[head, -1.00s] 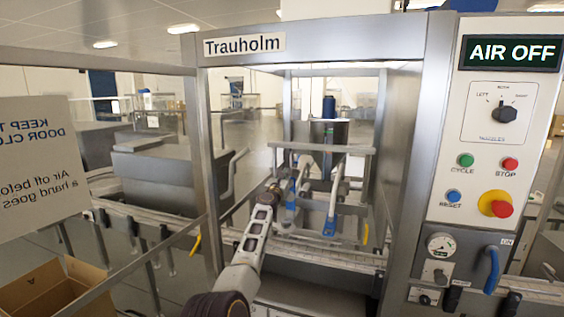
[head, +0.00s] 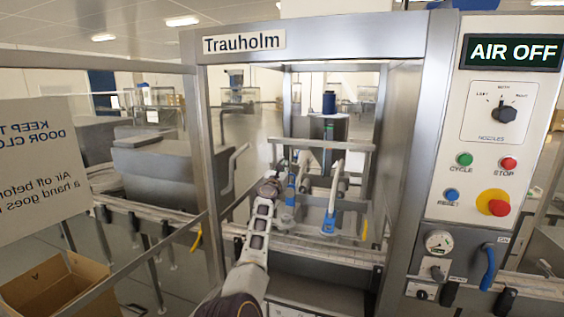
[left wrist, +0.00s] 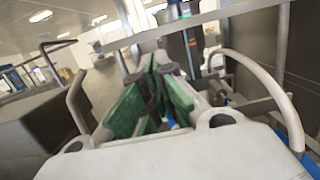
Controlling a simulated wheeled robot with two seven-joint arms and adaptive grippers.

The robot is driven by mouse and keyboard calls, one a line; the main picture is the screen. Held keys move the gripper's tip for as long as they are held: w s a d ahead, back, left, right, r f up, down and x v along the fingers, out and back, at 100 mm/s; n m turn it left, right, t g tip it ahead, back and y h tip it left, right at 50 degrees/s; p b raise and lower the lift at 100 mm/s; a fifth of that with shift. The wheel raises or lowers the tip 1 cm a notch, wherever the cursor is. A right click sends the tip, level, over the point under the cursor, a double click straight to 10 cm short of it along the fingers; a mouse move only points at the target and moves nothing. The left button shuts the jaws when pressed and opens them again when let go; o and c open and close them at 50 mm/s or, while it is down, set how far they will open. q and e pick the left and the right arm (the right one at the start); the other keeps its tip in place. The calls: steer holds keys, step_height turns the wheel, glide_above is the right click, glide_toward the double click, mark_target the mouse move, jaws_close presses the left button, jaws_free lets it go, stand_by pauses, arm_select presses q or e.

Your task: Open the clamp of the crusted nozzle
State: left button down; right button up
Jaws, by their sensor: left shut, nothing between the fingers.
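Two nozzles with blue clamp parts hang from the metal frame inside the machine opening, a left nozzle (head: 291,190) and a right nozzle (head: 329,222). At this size I cannot tell which one is crusted or how its clamp stands. My left gripper (head: 274,178) reaches through the opening, just left of the left nozzle, and partly covers that area. In the left wrist view its green-padded fingers (left wrist: 153,92) are shut and empty. I cannot tell whether it touches the clamp. My right gripper is not in view.
The opening is bounded by a left post (head: 202,150) and a right post (head: 405,160). A horizontal bar (head: 340,146) crosses above the nozzles, and a conveyor (head: 340,252) runs below. The panel display (head: 513,52) reads AIR OFF. A cardboard box (head: 62,290) stands lower left.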

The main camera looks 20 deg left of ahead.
arm_select(q)
steer(key=shift+s+a+r+p, duration=0.15)
steer(key=shift+s+r, duration=0.35)
steer(key=shift+r, duration=0.25)
steer(key=shift+s+d+r+p, duration=0.1)
steer(key=shift+s+r, duration=0.4)
steer(key=shift+r, duration=0.2)
steer(key=shift+s+a+r+p, duration=0.15)
steer(key=shift+s+r, duration=0.35)
steer(key=shift+r, duration=0.25)
steer(key=shift+d, duration=0.1)
steer(key=shift+f, duration=0.1)
